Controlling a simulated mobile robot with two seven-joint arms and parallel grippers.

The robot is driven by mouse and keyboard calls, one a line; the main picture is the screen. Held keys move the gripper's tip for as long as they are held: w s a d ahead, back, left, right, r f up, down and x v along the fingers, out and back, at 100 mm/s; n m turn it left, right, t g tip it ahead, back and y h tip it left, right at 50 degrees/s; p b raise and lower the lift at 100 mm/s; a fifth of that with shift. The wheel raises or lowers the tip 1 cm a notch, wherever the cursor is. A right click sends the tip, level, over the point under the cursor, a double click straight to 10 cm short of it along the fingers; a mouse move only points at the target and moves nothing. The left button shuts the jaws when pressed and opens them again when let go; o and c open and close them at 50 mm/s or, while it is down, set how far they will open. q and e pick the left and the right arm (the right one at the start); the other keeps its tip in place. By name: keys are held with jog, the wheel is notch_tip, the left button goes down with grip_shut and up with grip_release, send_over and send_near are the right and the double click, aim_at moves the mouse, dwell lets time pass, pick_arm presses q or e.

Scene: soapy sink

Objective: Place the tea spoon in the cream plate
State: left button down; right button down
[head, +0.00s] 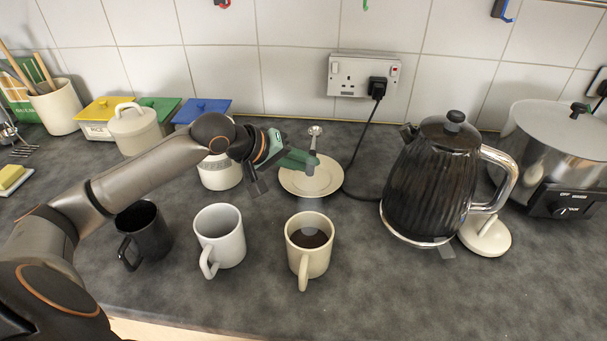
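The cream plate (331,187) lies on the dark worktop behind the mugs, partly covered by my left gripper. My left gripper (310,161) reaches in from the left with its green fingers over the plate's back left part. The tea spoon (315,132) stands roughly upright at the fingertips, its bowl up and its handle running down to the fingers. The fingers look shut on the handle. The handle's lower end is hard to make out, so I cannot tell whether it touches the plate. My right gripper is not in view.
In front stand a cream mug (309,262) with dark liquid, a white mug (220,240) and a black mug (146,235). A black kettle (434,185) stands right of the plate, its cord (361,150) running behind. A lidded white jar (220,174) is beside my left wrist.

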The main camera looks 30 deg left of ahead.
pick_arm(q)
notch_tip(320, 180, down, 4)
jog(key=shift+w+a+r, duration=0.1)
jog(key=shift+r, duration=0.15)
jog(key=shift+f, duration=0.2)
jog(key=shift+f, duration=0.35)
jog(key=c, duration=0.8)
grip_release()
jog(key=shift+f, duration=0.15)
